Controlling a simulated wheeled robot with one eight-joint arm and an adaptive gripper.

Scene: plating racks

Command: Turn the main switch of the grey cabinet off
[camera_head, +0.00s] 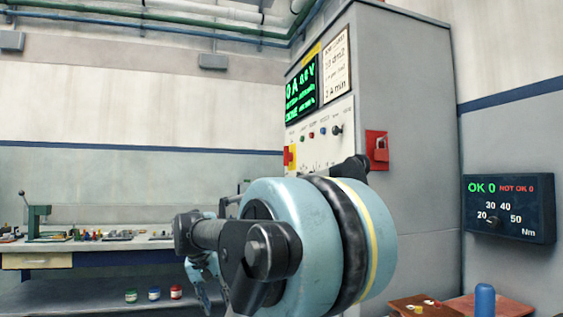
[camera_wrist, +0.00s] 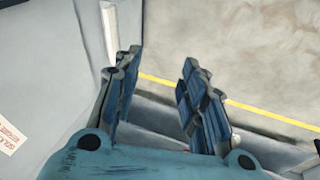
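The grey cabinet (camera_head: 418,120) stands right of centre in the head view, with a green-lit display (camera_head: 301,88) and a panel of small knobs on its front. A red and yellow switch (camera_head: 290,158) sits at the left edge of that panel, seen at a steep angle; its handle position is too small to tell. My arm covers the lower part of the cabinet. My gripper (camera_wrist: 160,75) is open and empty in the wrist view, with bare floor beyond its fingers. It is partly hidden behind my arm in the head view, below and left of the switch.
A red padlocked box (camera_head: 377,149) is on the cabinet's side. A torque display (camera_head: 509,209) hangs at the right, above a blue cylinder (camera_head: 485,299). A workbench (camera_head: 100,243) with small parts runs along the left wall. Floor beside the cabinet looks clear.

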